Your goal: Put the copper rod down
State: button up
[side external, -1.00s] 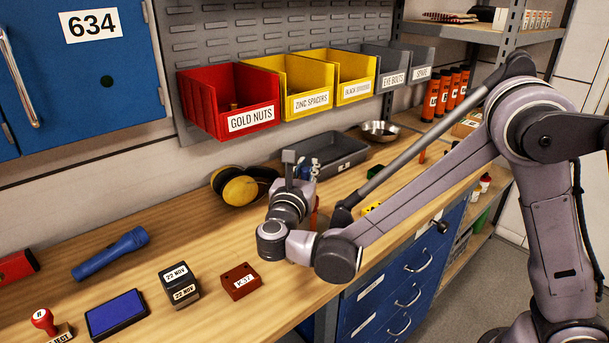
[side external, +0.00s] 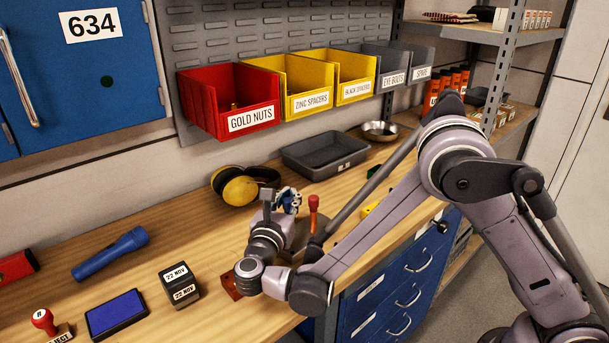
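My gripper (side external: 288,200) is at the end of the wrist, low over the middle of the workbench (side external: 225,215). A grey block on my wrist and a small blue and pale patch show there. The fingers are too small and too covered by the wrist to read, so I cannot tell whether they hold anything. The wrist is close above a dark red block (side external: 231,284), which it partly covers.
A red-handled item (side external: 313,203) stands just right of my wrist. Yellow ear defenders (side external: 241,190) and a grey tray (side external: 325,170) lie behind. A date stamp (side external: 180,285), blue ink pad (side external: 117,313) and blue torch (side external: 110,253) are at left. Bare wood lies between.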

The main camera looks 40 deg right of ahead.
jog(key=o, duration=0.4)
jog(key=shift+o, duration=0.2)
jog(key=v, duration=1.2)
